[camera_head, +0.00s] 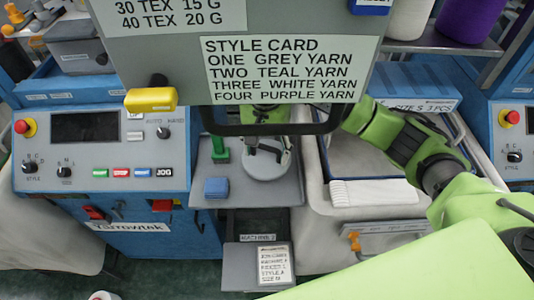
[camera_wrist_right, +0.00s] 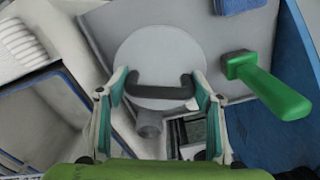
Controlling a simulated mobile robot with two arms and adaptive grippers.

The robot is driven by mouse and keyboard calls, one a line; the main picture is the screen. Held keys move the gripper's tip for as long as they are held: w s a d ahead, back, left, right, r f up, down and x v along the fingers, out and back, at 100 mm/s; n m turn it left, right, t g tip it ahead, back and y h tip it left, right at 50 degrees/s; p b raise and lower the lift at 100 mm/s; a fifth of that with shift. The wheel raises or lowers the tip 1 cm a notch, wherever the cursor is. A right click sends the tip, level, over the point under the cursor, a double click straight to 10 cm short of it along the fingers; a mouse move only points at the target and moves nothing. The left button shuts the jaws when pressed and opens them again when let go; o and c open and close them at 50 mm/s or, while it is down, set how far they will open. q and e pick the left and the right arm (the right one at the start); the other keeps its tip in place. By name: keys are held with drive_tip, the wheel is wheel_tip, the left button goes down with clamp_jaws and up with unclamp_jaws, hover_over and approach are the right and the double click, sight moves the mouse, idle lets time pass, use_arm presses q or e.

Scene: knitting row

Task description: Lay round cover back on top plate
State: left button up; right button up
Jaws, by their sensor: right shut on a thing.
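The round cover is a light grey disc with a dark bar handle. It shows below the hanging sign in the head view (camera_head: 268,168) and face-on in the right wrist view (camera_wrist_right: 160,58). My right gripper (camera_wrist_right: 161,88) is shut on the cover's handle, one finger at each end. In the head view the sign partly hides this gripper. The cover is over the grey plate (camera_head: 281,195) beside the blue-fronted machine; I cannot tell whether it touches the plate. A short grey cylinder (camera_wrist_right: 149,123) shows just below the disc in the wrist view. My left gripper is not in view.
A green-handled tool (camera_wrist_right: 268,85) stands close beside the cover. A blue pad (camera_head: 216,187) lies on the same plate. The style card sign (camera_head: 285,70) hangs in front. A bin with white folded fabric (camera_head: 372,192) is at the right.

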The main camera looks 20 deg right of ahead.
sight(267, 155)
drive_tip(key=shift+w+d+f, duration=0.1)
drive_tip(key=shift+w+f, duration=0.05)
drive_tip(key=shift+w, duration=0.05)
drive_tip(key=f+p, duration=0.2)
drive_tip(key=f, duration=0.1)
drive_tip(key=shift+w+d, duration=0.15)
drive_tip(key=shift+w, duration=0.05)
drive_tip(key=shift+f+p, duration=0.3)
drive_tip(key=shift+f, duration=0.15)
drive_tip(key=shift+f, duration=0.15)
drive_tip(key=o, duration=1)
drive_tip(key=shift+b, duration=0.3)
drive_tip(key=o, duration=0.4)
drive_tip(key=shift+c, duration=0.2)
